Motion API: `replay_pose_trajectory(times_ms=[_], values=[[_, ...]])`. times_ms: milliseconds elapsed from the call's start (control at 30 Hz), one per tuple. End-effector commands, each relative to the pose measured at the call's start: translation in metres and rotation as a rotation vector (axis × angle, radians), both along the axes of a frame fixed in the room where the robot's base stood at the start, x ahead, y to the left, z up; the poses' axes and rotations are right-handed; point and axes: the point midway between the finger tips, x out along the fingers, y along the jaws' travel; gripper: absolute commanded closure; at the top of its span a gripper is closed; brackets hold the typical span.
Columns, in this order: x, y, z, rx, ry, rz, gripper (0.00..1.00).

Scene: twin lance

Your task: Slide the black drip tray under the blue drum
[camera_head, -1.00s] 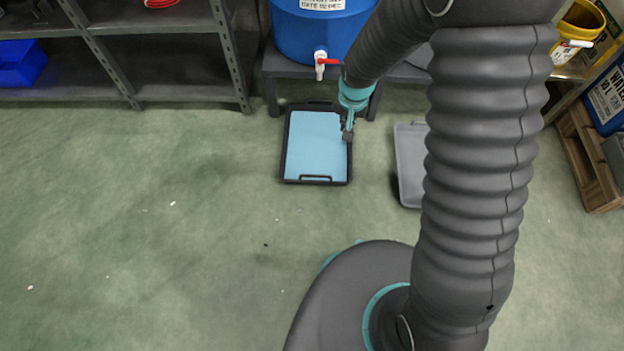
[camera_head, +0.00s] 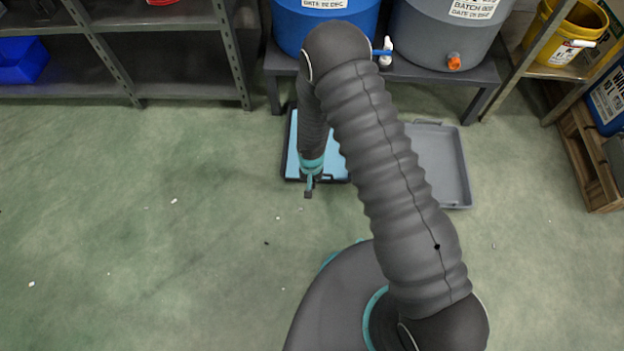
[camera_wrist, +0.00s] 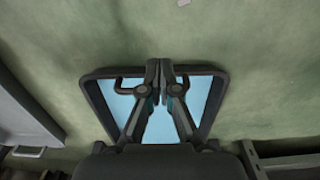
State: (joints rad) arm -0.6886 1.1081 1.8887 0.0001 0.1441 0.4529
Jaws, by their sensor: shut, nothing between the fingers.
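The black drip tray (camera_head: 286,160), with a light blue inside, lies flat on the floor in front of a low dark stand. The blue drum (camera_head: 289,30) stands on that stand, behind the tray. My arm hides part of both. My gripper (camera_head: 308,193) is shut and empty, pointing down at the tray's near end, slightly on the near side of its rim. In the wrist view my gripper (camera_wrist: 160,66) overlaps the tray's handled end, with the tray rim (camera_wrist: 96,102) showing on both sides. Whether the fingertips touch the rim cannot be told.
A grey tray (camera_head: 462,185) lies on the floor to the right. A grey drum (camera_head: 430,35) shares the stand (camera_head: 486,75). Metal shelving (camera_head: 170,88) stands at the left, a wooden pallet (camera_head: 590,170) at the right. The floor in front and to the left is clear.

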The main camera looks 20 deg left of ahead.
Motion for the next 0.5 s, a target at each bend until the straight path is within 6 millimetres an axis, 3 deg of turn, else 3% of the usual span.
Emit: replay_pose_trajectory(times_ms=[400,500], values=[[-0.001,-0.001,-0.075,-0.001,0.002,0.000,1.00],[0.012,0.003,-0.077,0.001,-0.002,-0.002,1.00]])
